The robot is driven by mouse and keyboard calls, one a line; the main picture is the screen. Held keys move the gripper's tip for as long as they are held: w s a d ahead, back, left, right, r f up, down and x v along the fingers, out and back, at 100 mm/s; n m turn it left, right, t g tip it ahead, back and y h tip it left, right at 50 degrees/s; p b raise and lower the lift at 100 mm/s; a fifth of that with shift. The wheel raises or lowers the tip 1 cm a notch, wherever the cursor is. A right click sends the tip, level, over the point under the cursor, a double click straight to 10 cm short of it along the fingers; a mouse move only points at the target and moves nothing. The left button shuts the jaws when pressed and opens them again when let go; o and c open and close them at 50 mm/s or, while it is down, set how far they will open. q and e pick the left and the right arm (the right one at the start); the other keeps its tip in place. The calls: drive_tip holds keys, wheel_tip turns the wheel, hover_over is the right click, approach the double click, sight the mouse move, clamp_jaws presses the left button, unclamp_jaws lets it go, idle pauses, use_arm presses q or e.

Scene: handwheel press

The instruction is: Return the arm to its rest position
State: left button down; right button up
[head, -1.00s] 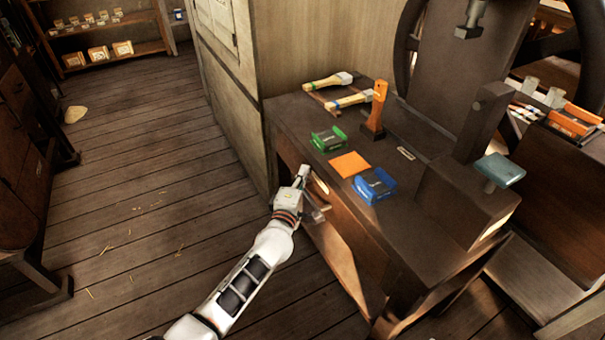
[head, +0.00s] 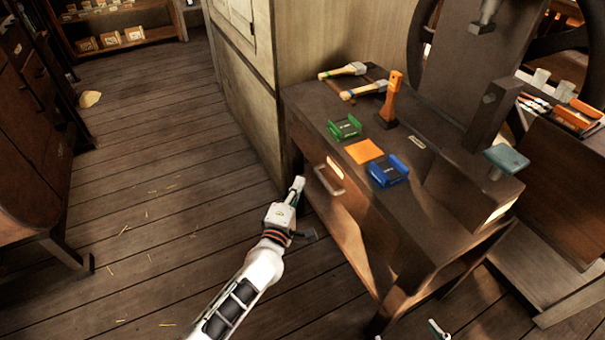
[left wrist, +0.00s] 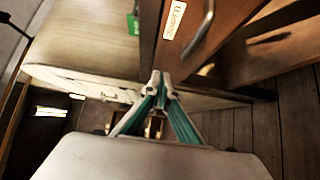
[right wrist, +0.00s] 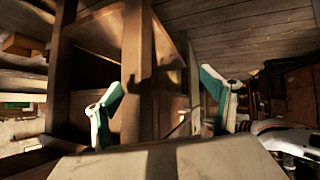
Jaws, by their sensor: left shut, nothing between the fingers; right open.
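My left arm comes in from the bottom of the head view. Its gripper (head: 298,186) is shut and empty, in the air in front of the bench, left of the drawer handle (head: 329,180). In the left wrist view the fingertips (left wrist: 159,82) meet, with nothing between them. The drawer front with its label and handle (left wrist: 203,30) is above and right of them, apart from the gripper. My right gripper (right wrist: 165,100) is open and empty in the right wrist view, its fingers wide apart before wooden legs. Only a small part of it shows at the bottom edge of the head view.
The wooden bench (head: 310,102) carries a green tray (head: 344,127), an orange square (head: 364,152), a blue tray (head: 388,171), an orange-handled tool (head: 392,98), mallets (head: 343,70) and the press (head: 465,60). A cabinet (head: 30,120) stands at left.

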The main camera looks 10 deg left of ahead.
use_arm(q)
drive_tip(key=s+a+f+m+g+p, duration=0.2)
drive_tip(key=s+a+m, duration=0.2)
drive_tip(key=s, duration=0.7)
drive_tip(key=s+a+f+m+g+p, duration=0.1)
drive_tip(key=s+a+f+m+g, duration=0.1)
drive_tip(key=s+m, duration=0.7)
drive_tip(key=s+a+f+m+g+p, duration=0.2)
drive_tip(key=s+m, duration=0.5)
drive_tip(key=s, duration=0.6)
drive_tip(key=a+f+g, duration=0.1)
drive_tip(key=a+f, duration=0.1)
drive_tip(key=a, duration=0.1)
drive_tip(key=shift+s+a+y+p, duration=0.3)
drive_tip(key=shift+s+y+p, duration=0.05)
drive_tip(key=shift+s+y, duration=0.05)
use_arm(e)
drive_tip(key=r, duration=0.1)
drive_tip(key=a+r, duration=0.1)
drive_tip(key=r, duration=0.2)
drive_tip(key=shift+s+a, duration=0.15)
drive_tip(key=shift+s, duration=0.2)
drive_tip(key=shift+w+r, duration=0.2)
drive_tip(key=shift+r, duration=0.05)
